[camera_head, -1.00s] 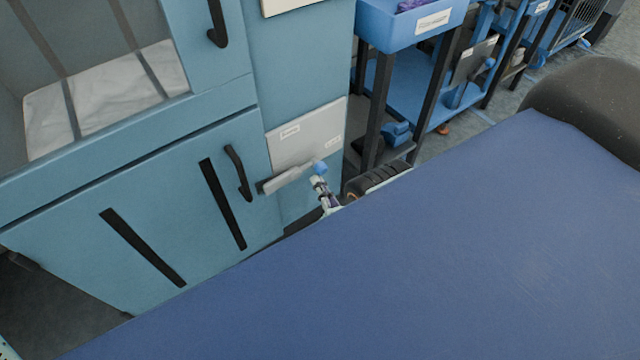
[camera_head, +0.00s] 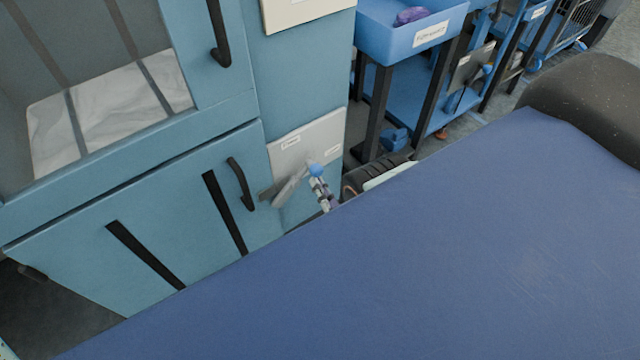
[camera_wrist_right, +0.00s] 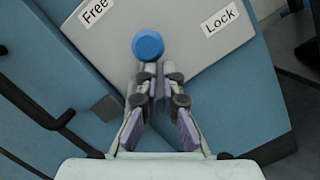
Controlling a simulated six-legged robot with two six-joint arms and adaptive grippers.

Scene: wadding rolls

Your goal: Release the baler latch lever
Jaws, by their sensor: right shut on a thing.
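The baler (camera_head: 90,235) is a light blue cabinet at the left. Its latch lever (camera_head: 290,186) is a grey bar with a blue knob (camera_head: 316,170), slanting across a pale plate (camera_head: 328,136). In the right wrist view the knob (camera_wrist_right: 148,45) lies between the "Free" label (camera_wrist_right: 95,12) and the "Lock" label (camera_wrist_right: 219,19). My right gripper (camera_head: 317,179) is at the knob end of the lever and shut on it. Its fingers also show in the right wrist view (camera_wrist_right: 153,72), just below the knob; the grip itself is partly hidden. My left gripper is not in view.
Black handles (camera_head: 240,184) stick out from the baler doors, left of the lever. A blue cart (camera_head: 410,35) with a purple item in its bin stands to the right. White wadding (camera_head: 105,110) lies behind the upper bars. Floor shows beyond the cart.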

